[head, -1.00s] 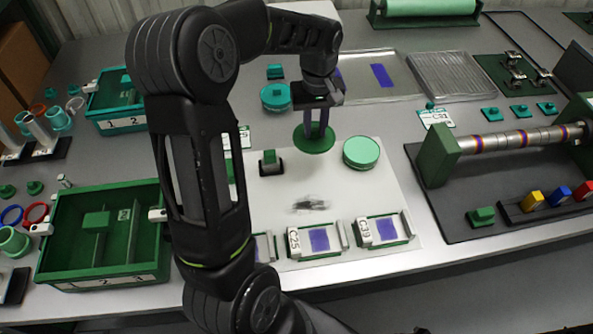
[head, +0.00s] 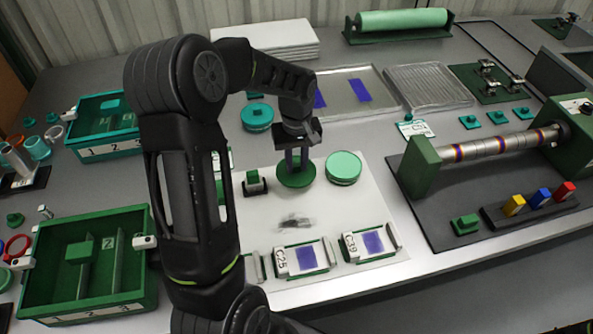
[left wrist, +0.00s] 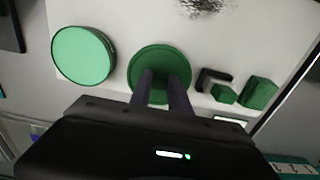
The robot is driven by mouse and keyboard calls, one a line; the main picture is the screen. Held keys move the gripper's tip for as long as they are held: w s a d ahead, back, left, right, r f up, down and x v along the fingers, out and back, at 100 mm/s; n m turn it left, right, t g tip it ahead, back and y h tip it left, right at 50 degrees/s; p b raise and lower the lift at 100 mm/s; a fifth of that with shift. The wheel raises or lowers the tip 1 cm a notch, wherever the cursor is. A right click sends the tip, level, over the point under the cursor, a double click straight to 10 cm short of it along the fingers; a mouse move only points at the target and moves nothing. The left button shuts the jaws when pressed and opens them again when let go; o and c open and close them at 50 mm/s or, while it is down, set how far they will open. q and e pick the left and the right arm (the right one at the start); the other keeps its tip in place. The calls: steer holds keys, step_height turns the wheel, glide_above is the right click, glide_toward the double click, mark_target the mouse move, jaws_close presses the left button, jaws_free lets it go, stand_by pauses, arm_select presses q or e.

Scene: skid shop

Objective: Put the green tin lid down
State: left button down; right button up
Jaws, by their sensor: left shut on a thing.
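The green tin lid (head: 296,176) is a dark green disc, roughly level, over the white sheet. My left gripper (head: 297,162) is above it, pointing down and shut on it by its middle. In the left wrist view, the lid (left wrist: 158,63) lies under my two dark fingers (left wrist: 163,82), which hide part of it. I cannot tell whether its underside touches the sheet. A lighter green round tin (head: 343,167) stands just right of the lid in the head view, and left of it in the wrist view (left wrist: 83,55). My right gripper is out of view.
A small green block (head: 255,181) stands left of the lid. A teal tin (head: 257,117) is behind. A green tray (head: 90,310) is left.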

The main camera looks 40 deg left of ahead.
mark_target(297, 166)
arm_select(q)
steer(key=shift+f, duration=1.85)
steer(key=shift+f, duration=0.15)
steer(key=c, duration=1.2)
jaws_free()
steer(key=shift+c, duration=0.2)
step_height(297, 166, up, 12)
steer(key=shift+r, duration=0.2)
steer(key=shift+f, duration=0.1)
